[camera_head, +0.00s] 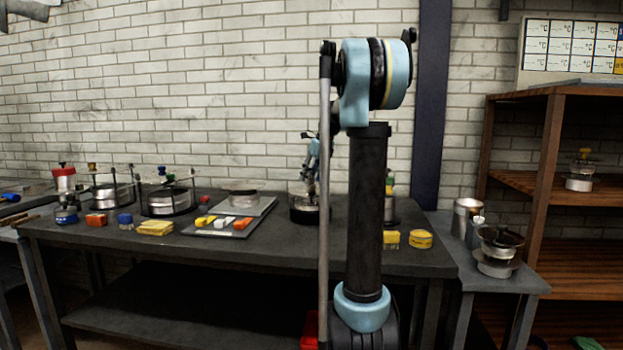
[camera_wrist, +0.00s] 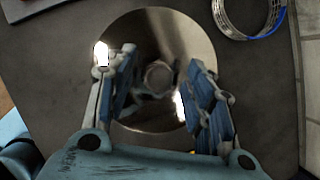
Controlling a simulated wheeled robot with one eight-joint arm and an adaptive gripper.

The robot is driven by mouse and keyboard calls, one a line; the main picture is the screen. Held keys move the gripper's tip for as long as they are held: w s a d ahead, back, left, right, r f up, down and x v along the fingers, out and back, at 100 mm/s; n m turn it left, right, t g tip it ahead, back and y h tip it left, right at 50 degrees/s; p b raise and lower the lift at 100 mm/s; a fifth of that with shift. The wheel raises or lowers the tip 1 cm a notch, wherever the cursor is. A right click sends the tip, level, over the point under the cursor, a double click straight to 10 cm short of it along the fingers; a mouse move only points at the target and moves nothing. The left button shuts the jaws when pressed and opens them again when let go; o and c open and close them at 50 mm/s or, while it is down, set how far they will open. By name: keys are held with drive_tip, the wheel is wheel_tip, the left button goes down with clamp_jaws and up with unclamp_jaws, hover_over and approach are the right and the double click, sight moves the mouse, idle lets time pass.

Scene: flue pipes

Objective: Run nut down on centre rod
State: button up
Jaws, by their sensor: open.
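In the wrist view a round shiny metal plate (camera_wrist: 150,32) lies below my gripper (camera_wrist: 160,85). A small round grey piece (camera_wrist: 158,75) sits near its middle, between my fingers; I cannot tell whether it is the nut, the end of the centre rod or both. The blue fingers stand apart on either side of it, with a visible gap. In the head view my gripper (camera_head: 312,165) points down over a dark round assembly (camera_head: 308,210) on the bench. My arm partly hides that area, and the rod and nut cannot be made out there.
A wire ring with a blue band (camera_wrist: 250,18) lies beside the plate. On the bench (camera_head: 300,252), a tray (camera_head: 215,232) with coloured blocks and round assemblies (camera_head: 168,200) stand to the left. Yellow pieces (camera_head: 420,239) lie right of my arm. Wooden shelves (camera_head: 548,140) stand far right.

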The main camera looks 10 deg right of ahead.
drive_tip(key=shift+c, duration=0.3)
clamp_jaws()
drive_tip(key=shift+m+t+h, duration=0.25)
drive_tip(key=shift+m+h, duration=0.25)
drive_tip(key=shift+m, duration=0.95)
drive_tip(key=shift+m+t+h, duration=0.25)
drive_tip(key=shift+m+h, duration=0.25)
drive_tip(key=shift+m, duration=0.95)
drive_tip(key=shift+o, duration=0.3)
unclamp_jaws()
drive_tip(key=shift+r, duration=0.1)
